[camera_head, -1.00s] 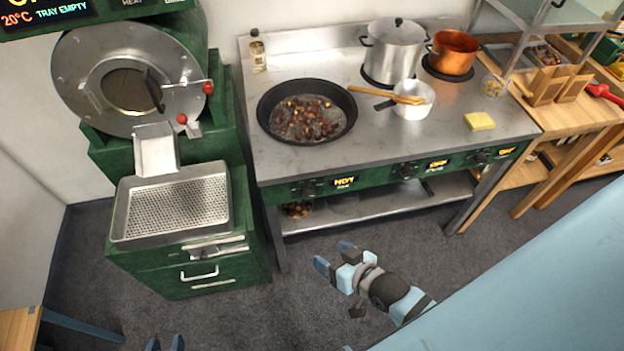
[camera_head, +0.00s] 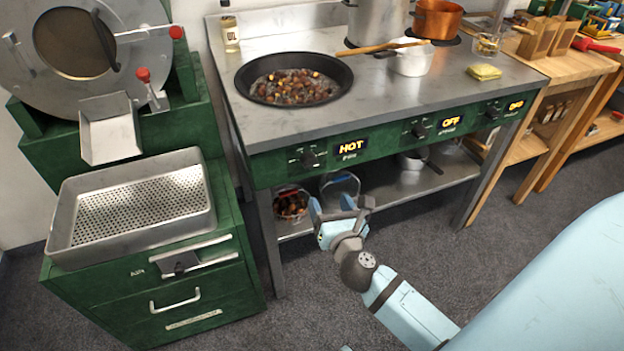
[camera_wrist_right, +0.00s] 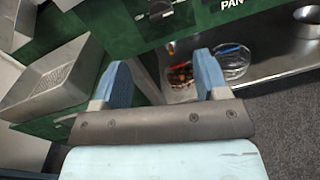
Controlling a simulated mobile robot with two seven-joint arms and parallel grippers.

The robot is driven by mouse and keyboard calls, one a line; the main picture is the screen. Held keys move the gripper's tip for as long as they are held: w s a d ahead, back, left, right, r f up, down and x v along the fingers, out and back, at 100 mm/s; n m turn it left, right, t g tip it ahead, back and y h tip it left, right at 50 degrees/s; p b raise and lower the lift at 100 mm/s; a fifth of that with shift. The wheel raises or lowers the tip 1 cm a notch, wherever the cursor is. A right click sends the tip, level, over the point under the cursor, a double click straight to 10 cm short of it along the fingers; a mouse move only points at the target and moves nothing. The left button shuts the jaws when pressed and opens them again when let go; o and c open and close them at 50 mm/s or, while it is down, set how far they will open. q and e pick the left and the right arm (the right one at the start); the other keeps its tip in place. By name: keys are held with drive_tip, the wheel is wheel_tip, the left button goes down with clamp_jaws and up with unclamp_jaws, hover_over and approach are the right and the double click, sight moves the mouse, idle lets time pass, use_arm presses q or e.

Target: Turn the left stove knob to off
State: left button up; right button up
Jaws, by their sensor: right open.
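The left stove knob (camera_head: 310,158) is black and sits on the green front panel of the stove, beside a lit display (camera_head: 351,147) that reads HOT. It also shows at the top of the right wrist view (camera_wrist_right: 160,11). My right gripper (camera_head: 339,208) is below the panel, in front of the lower shelf, a little right of the knob and apart from it. In the right wrist view its two blue fingers (camera_wrist_right: 163,78) are spread with nothing between them. My left gripper is not in view.
A wide black pan (camera_head: 294,98) of chestnuts stands on the stove above the left knob. Two other knobs (camera_head: 419,131) (camera_head: 493,112) have displays reading OFF. A green cabinet with a perforated tray (camera_head: 68,225) stands left.

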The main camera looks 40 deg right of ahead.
sight(312, 165)
drive_tip(key=b+x, duration=0.1)
drive_tip(key=x, duration=1.2)
drive_tip(key=shift+w+d, duration=0.2)
drive_tip(key=shift+w, duration=0.15)
drive_tip(key=c, duration=0.9)
